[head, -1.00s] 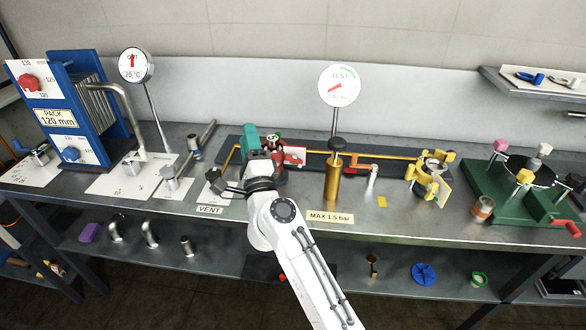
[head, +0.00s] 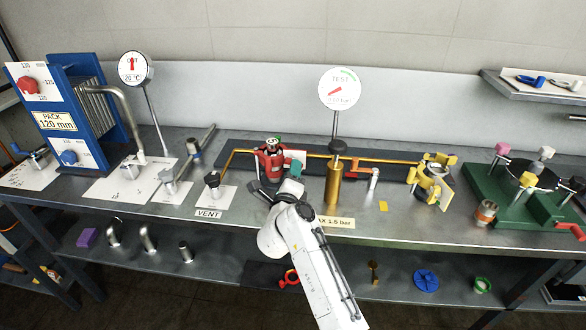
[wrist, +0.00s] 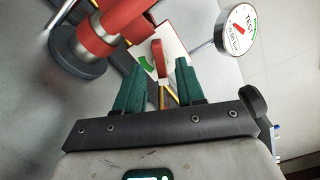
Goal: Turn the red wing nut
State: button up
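A red wing-shaped nut (head: 28,84) sits on the upper white panel of the blue pack at the far left, well away from my gripper. My gripper (head: 296,167) is at mid-bench, in front of a red cylindrical body (head: 269,163). In the wrist view my gripper (wrist: 158,82) is open, its two green fingers apart. A flat red lever (wrist: 159,59) shows between the fingertips, with a white plate and green arc behind it. I cannot tell whether the fingers touch the lever. The red wing nut is outside the wrist view.
A blue wing nut (head: 69,157) is on the pack's lower panel. A brass cylinder (head: 334,184) with the TEST gauge (head: 341,88) stands right of my gripper. The red body (wrist: 108,28) is close to my left finger. A black-knobbed vent valve (head: 212,180) stands left of the gripper.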

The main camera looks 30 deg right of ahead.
jog(key=shift+x, duration=1.3)
jog(key=shift+c, duration=0.2)
grip_shut()
